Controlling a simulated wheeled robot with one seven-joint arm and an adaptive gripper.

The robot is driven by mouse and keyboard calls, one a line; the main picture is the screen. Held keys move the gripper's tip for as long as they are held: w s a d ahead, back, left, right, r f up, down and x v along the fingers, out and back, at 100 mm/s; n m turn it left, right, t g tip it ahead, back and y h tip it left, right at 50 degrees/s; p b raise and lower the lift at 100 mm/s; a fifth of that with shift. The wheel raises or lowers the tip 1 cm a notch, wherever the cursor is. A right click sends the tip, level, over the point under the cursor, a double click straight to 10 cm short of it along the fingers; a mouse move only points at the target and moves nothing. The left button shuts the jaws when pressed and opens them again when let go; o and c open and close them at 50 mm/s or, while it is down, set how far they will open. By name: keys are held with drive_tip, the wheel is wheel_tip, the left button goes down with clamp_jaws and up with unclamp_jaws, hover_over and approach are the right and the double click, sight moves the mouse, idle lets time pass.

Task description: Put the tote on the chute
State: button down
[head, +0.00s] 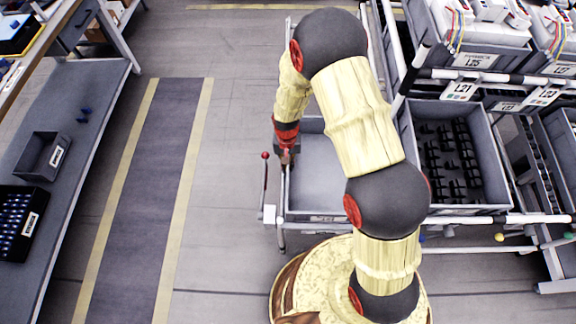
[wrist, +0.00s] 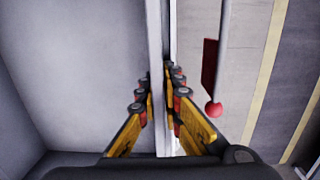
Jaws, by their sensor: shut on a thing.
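The grey, empty tote (head: 318,172) is in the middle of the head view, partly hidden behind my arm. Its floor and side wall also fill the left of the wrist view (wrist: 75,75). My gripper (head: 286,154) is at the tote's left rim. In the wrist view my gripper's fingers (wrist: 160,88) lie on both sides of that rim, shut on it. A light metal frame (head: 282,222) surrounds or supports the tote; I cannot tell whether it is the chute or whether the tote rests on it.
A lever with a red knob (head: 264,156) stands just left of the tote. A rack with a grey bin of black parts (head: 408,118) is close on the right. A workbench (head: 75,125) lines the left. The floor between is clear.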

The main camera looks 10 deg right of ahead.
drive_tip(key=c, duration=2)
unclamp_jaws()
drive_tip(key=shift+o, duration=0.2)
drive_tip(key=r+p, duration=0.1)
drive_tip(key=r, duration=0.3)
drive_tip(key=r+p, duration=0.1)
drive_tip(key=r, duration=0.3)
drive_tip(key=w+r+p, duration=0.1)
drive_tip(key=r, duration=0.3)
drive_tip(key=shift+r+p, duration=0.2)
drive_tip(key=shift+p, duration=0.2)
drive_tip(key=s+d+r+n+t, duration=0.1)
drive_tip(key=s+d+r+t, duration=0.15)
drive_tip(key=r, duration=0.95)
drive_tip(key=s+d+r+t, duration=0.1)
drive_tip(key=s+d+r, duration=0.2)
drive_tip(key=r, duration=0.9)
drive_tip(key=s+d+r+n+t, duration=0.1)
drive_tip(key=s+d+r+t, duration=0.2)
drive_tip(key=s+r, duration=0.9)
drive_tip(key=s+d, duration=0.1)
drive_tip(key=s, duration=0.3)
drive_tip(key=shift+d+r, duration=0.3)
